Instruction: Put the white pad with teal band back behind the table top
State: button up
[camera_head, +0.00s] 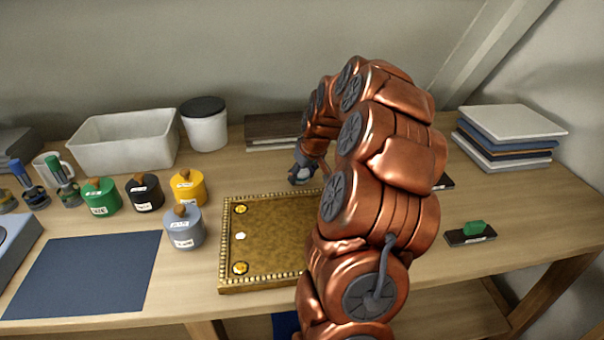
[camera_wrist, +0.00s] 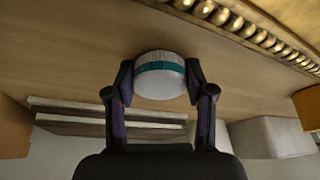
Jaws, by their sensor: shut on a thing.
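The white pad with teal band (camera_wrist: 160,88) shows in the wrist view, between the two fingers of my gripper (camera_wrist: 160,78). My gripper is shut on it, one dark finger at each side. In the head view my gripper (camera_head: 303,172) is at the far edge of the gilt, bead-edged table top (camera_head: 262,278), and the pad cannot be made out there. The gilt table top lies flat on the wooden bench, its right part hidden by my arm. Its beaded edge (camera_wrist: 250,32) also crosses the upper right of the wrist view, apart from the pad.
Lidded pots, green (camera_head: 101,197), black (camera_head: 145,193), yellow (camera_head: 188,188) and grey (camera_head: 184,229), stand left of the gilt top. A white bin (camera_head: 122,143), a white tub (camera_head: 205,128) and dark books (camera_head: 272,130) stand behind. Bare wood lies between books and gilt top.

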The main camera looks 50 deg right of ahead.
jog(key=shift+f, duration=0.2)
jog(key=o, duration=1.1)
jog(key=b+v, duration=0.1)
jog(key=v, duration=1.1)
jog(key=shift+r, duration=0.2)
